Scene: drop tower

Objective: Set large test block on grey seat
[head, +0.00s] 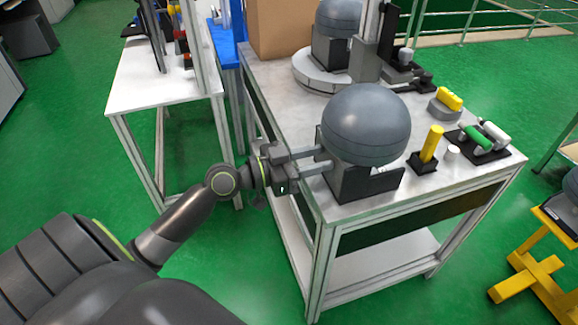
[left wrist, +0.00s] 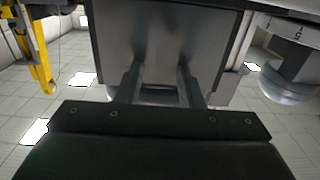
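A large blue-grey dome (head: 366,122) rests on a dark grey angular base (head: 372,186) at the near left of the metal table. I cannot tell for sure whether dome or base is the test block. My left gripper (head: 323,160) comes in level from the left, its two fingers apart at the base's left side. In the left wrist view the fingers (left wrist: 160,80) stand apart in front of a dark grey face (left wrist: 180,35), with nothing clearly held between them. Whether they touch it is unclear. A round light grey seat (head: 312,74) lies at the back. My right gripper is out of view.
A second dome (head: 338,17) stands by the upright column (head: 368,40). A yellow cylinder (head: 432,142), a yellow block (head: 449,98) and a black tray (head: 492,150) with green and white handles occupy the right side. A cardboard box (head: 278,28) is behind. A white table (head: 150,80) stands left.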

